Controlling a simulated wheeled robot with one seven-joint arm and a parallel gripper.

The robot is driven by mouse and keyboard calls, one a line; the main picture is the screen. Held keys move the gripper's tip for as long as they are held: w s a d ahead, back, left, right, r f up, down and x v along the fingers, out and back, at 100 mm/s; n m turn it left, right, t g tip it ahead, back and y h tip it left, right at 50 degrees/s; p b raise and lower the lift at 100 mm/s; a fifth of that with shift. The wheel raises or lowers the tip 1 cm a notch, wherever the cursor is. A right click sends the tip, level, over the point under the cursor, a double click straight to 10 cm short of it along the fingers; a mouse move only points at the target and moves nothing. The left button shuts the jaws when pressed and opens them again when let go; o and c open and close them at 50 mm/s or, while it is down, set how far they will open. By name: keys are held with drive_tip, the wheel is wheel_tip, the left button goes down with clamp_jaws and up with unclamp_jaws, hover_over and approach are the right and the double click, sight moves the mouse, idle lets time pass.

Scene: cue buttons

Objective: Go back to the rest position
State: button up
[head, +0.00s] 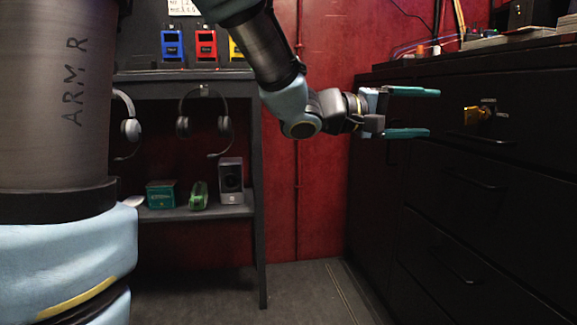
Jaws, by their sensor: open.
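My gripper (410,112) is in the head view, right of centre. Its two teal fingers are spread apart and point to the right, with nothing between them. It hangs in the air in front of the red wall and the left edge of the dark cabinet. On the shelf unit at the back left stand a blue button box (172,46), a red button box (206,45) and a yellow button box (237,49). The yellow box is partly hidden by my arm.
A dark drawer cabinet (470,185) fills the right side, with a brass lock (474,115) on its front. Headsets (204,123) hang under the shelf unit's top. A green box (160,194) and a speaker (231,175) stand on its lower shelf. The floor (310,290) at centre is clear.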

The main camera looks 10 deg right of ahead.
drive_tip(key=w+a+f+n+y+p, duration=0.15)
drive_tip(key=a+f+y+p, duration=0.25)
drive_tip(key=a+f+y, duration=0.9)
drive_tip(key=w+a+f+t+y+p, duration=0.1)
drive_tip(key=a+f+y, duration=0.15)
drive_tip(key=a, duration=0.75)
drive_tip(key=w+a+f+t+y+p, duration=0.15)
drive_tip(key=a+f, duration=0.25)
drive_tip(key=a, duration=0.6)
drive_tip(key=a+f+y+p, duration=0.1)
drive_tip(key=a+f+p, duration=0.15)
drive_tip(key=a, duration=0.85)
wheel_tip(320, 180, up, 37)
drive_tip(key=d+p, duration=0.1)
drive_tip(key=p, duration=3.5)
drive_tip(key=shift+r+p, duration=0.2)
drive_tip(key=shift+p, duration=0.15)
drive_tip(key=shift+c, duration=0.2)
